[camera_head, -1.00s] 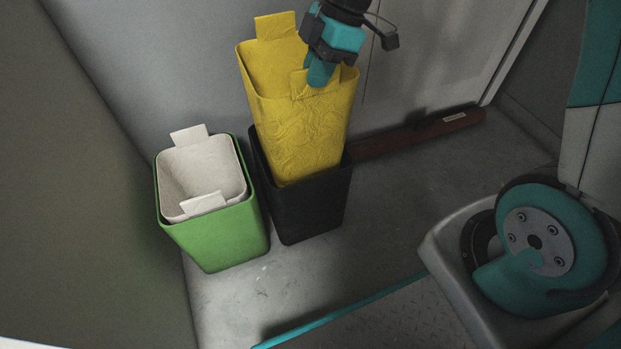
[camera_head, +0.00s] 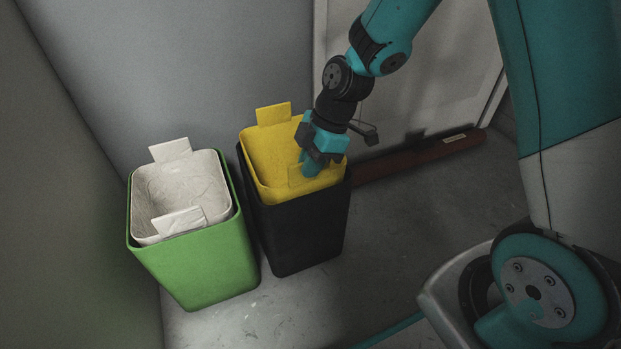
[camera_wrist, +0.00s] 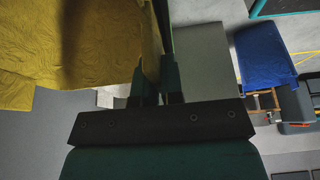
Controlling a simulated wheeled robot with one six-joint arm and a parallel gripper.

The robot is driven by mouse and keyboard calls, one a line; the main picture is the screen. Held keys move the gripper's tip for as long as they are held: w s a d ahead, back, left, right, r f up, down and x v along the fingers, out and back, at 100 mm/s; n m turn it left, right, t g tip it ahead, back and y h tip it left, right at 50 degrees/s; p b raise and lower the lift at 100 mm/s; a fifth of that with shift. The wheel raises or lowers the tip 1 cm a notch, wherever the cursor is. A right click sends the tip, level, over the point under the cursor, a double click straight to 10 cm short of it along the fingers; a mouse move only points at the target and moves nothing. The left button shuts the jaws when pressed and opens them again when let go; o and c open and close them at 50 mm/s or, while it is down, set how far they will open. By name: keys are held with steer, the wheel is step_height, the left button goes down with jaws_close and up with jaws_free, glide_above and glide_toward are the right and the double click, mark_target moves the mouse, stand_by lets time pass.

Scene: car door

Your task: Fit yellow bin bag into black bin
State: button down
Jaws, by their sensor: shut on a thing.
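The yellow bin bag (camera_head: 262,152) sits down inside the black bin (camera_head: 300,235). Its upper rim and two tabs stand above the bin's rim, and its lower part is hidden by the bin walls. My gripper (camera_head: 312,168) is over the front right of the bag, shut on the front tab. In the wrist view the yellow bag (camera_wrist: 70,60) fills the upper left, beside my gripper's fingers (camera_wrist: 158,85).
A green bin (camera_head: 205,265) with a white liner (camera_head: 180,192) stands close on the left. A reddish-brown plank (camera_head: 415,158) lies along the back wall to the right. The floor in front (camera_head: 290,305) is clear. A blue-topped object (camera_wrist: 265,58) shows in the wrist view.

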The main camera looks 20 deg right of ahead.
steer(key=shift+f+b, duration=0.45)
steer(key=shift+f, duration=0.85)
steer(key=shift+f, duration=0.15)
steer(key=c, duration=1.3)
jaws_free()
steer(key=shift+o, duration=0.2)
